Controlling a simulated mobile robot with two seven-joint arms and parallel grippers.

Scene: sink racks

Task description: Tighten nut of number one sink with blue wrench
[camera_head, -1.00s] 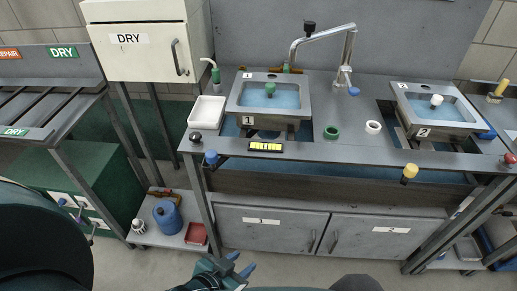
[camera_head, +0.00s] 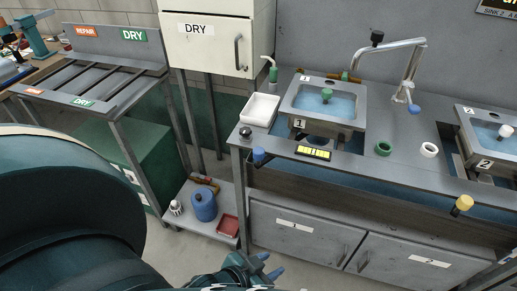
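Sink number one (camera_head: 345,128) is a square metal basin marked 1, holding blue water with a green plug (camera_head: 326,95) in it. It sits tilted over an opening in the grey counter. Its underside is mostly hidden, and I cannot make out a nut there. I cannot identify a blue wrench for certain. My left gripper (camera_head: 269,265) is low at the bottom middle, in front of the cabinet and well below the sink. Its two blue fingertips are apart with nothing seen between them. My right gripper is not in view.
A green ring (camera_head: 383,148) and a white ring (camera_head: 428,149) lie on the counter, right of sink one. A white tray (camera_head: 260,109) is left of it. Sink two (camera_head: 488,164) is at right. A low shelf (camera_head: 185,218) holds a blue canister (camera_head: 204,206) and a red tray (camera_head: 229,226).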

